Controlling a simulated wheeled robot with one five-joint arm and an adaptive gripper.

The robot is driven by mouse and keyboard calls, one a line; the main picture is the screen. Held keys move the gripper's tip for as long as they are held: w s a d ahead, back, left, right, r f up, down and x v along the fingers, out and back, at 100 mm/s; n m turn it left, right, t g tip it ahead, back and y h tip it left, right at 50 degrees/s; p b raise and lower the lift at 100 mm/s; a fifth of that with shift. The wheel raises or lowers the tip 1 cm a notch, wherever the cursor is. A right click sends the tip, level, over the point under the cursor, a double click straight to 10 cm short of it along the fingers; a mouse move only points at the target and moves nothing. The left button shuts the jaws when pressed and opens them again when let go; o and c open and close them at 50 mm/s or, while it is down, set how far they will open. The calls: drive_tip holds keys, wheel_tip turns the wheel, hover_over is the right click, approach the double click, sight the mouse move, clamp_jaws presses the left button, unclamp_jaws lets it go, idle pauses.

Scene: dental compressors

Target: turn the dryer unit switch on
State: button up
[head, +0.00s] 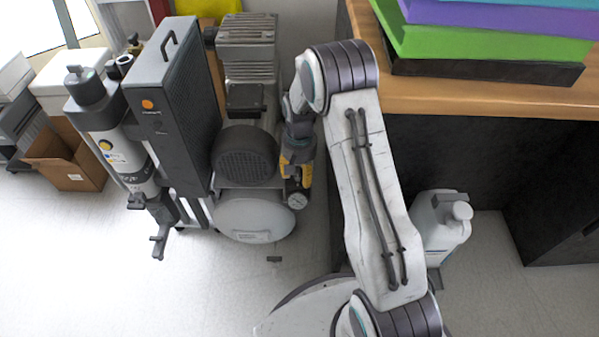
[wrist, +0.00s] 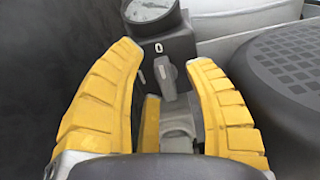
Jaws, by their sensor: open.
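A small grey switch knob (wrist: 168,77) sits on a dark grey box (wrist: 178,48), with a white "0" beside it and a round gauge (wrist: 150,9) above. The knob points roughly up and down in the wrist view. My gripper (wrist: 165,62) has its yellow fingers apart, one on each side of the knob; I cannot tell whether they touch it. In the head view my gripper (head: 297,168) is beside the compressor, just above the gauge (head: 297,200); the knob is hidden there. A tall dark grey unit (head: 180,100) with an orange button (head: 147,104) stands to the left.
The compressor's dark round cover (head: 245,153) and white tank (head: 252,218) are close to my gripper's left. A wooden-topped bench (head: 450,95) with a dark side is on the right. A white jug (head: 440,228) stands on the floor. The floor at front left is clear.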

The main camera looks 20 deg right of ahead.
clamp_jaws()
idle(0.3)
drive_tip(key=shift+n, duration=0.3)
drive_tip(key=n+p, duration=0.1)
drive_tip(key=n, duration=0.3)
drive_tip(key=shift+d, duration=0.1)
drive_tip(key=n+p, duration=0.1)
drive_tip(key=n, duration=0.3)
drive_tip(key=shift+w, duration=0.2)
drive_tip(key=n+p, duration=0.1)
drive_tip(key=n, duration=0.4)
drive_tip(key=shift+w, duration=0.1)
drive_tip(key=n, duration=0.4)
drive_tip(key=shift+w+p, duration=0.1)
drive_tip(key=shift+p, duration=0.25)
drive_tip(key=shift+n, duration=0.3)
